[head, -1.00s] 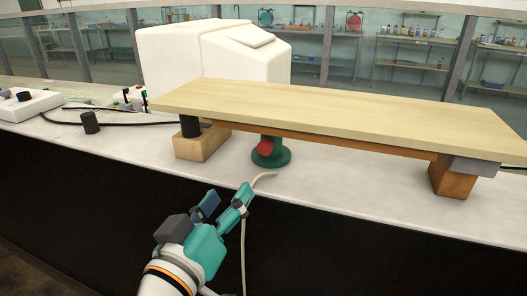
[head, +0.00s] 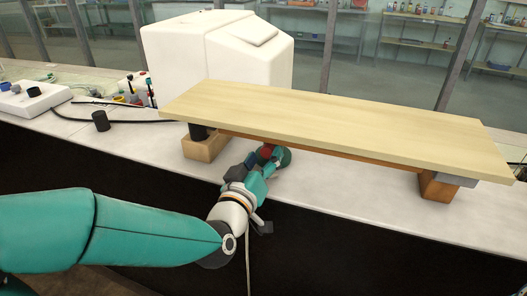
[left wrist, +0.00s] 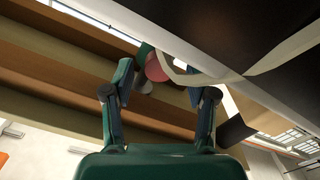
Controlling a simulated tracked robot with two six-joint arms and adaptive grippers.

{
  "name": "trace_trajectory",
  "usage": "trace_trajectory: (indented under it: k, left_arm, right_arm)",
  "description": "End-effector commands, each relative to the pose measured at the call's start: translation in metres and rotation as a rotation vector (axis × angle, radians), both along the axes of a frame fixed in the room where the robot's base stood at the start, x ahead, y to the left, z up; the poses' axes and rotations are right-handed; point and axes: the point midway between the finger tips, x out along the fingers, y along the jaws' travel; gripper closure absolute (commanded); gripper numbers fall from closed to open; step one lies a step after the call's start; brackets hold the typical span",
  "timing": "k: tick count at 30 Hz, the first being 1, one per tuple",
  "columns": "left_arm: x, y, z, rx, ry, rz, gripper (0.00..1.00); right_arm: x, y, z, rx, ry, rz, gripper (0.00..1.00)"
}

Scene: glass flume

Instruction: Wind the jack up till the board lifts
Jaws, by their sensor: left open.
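The pale board (head: 340,118) lies across supports on the white bench. The green jack (head: 285,157) stands under its front edge, partly hidden by my left gripper. Its red knob (head: 266,150) faces the front; it also shows pinkish red in the left wrist view (left wrist: 157,67). My left gripper (head: 262,160) is at the jack, close to the knob. In the left wrist view the fingers (left wrist: 163,88) are spread apart, with the knob just ahead and nothing clearly gripped. Whether a finger touches it cannot be told. My right gripper is out of view.
A wooden block (head: 205,147) with a black post stands under the board's left end, an orange-brown block (head: 437,187) under its right. A big white housing (head: 215,58) is behind. A black knob (head: 101,120) and cable lie at left. The bench front is clear.

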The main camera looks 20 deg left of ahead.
Motion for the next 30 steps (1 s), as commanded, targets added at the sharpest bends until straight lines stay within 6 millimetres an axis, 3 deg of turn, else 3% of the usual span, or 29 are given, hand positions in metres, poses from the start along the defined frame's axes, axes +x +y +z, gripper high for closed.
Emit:
trace_trajectory:
  k: [4,13,23,24,30]
  left_arm:
    - [0.0095,-0.0004,0.0,0.0,0.0,0.0,0.43]
    - [0.0108,-0.0007,0.0002,0.0,0.0,0.0,0.44]
    - [0.0107,-0.0007,0.0001,0.001,0.0,0.0,0.99]
    - [0.0101,0.0055,0.0003,0.001,0.0,0.006,1.0]
    - [0.0105,-0.0002,-0.0001,0.012,0.0,0.0,1.0]
  right_arm:
    - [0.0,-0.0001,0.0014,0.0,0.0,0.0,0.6]
    - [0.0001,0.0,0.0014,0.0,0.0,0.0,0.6]
    - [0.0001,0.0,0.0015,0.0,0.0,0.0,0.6]
    - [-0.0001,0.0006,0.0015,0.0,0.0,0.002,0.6]
    - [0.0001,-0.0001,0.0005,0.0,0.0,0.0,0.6]
